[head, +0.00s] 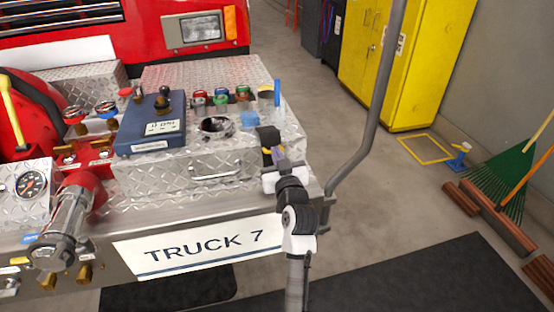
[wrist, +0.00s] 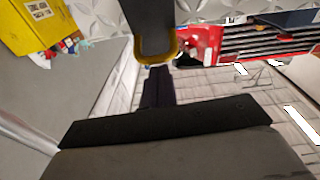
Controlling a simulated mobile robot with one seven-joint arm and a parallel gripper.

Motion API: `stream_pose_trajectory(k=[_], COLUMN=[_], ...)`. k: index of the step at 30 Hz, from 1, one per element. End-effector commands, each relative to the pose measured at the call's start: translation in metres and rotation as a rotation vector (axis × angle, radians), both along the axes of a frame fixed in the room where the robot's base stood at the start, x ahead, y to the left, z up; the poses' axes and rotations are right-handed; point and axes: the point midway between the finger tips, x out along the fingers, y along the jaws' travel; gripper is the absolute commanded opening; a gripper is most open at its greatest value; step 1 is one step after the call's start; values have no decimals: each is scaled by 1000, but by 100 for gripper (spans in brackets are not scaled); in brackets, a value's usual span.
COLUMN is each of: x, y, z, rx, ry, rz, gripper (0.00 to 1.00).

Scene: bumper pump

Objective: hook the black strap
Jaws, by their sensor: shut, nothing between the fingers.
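The black strap (head: 268,136) is at the front right corner of the silver diamond-plate bumper, with a yellow edge at its lower end. In the wrist view, the strap (wrist: 153,22) comes down from the top and ends in a yellow curved rim. My gripper (head: 278,156) is at the strap's lower end in the head view. In the wrist view, the dark fingers of my gripper (wrist: 158,80) are shut, with nothing seen between them, and their tips lie just below the yellow rim. I cannot tell whether they touch it. No hook for the strap can be made out.
A blue box (head: 150,137), coloured caps (head: 221,97) and a blue upright peg (head: 277,92) stand on the bumper top. A grey bent pipe (head: 375,110) rises right of my arm.

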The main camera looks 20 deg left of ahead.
Motion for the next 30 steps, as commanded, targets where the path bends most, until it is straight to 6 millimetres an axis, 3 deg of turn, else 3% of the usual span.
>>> stream_pose_trajectory(k=[1, 30], x=[0, 3], y=[0, 2], z=[-11, -68], rx=[8, 90], ry=[-13, -133], rz=[0, 1], gripper=[0, 0])
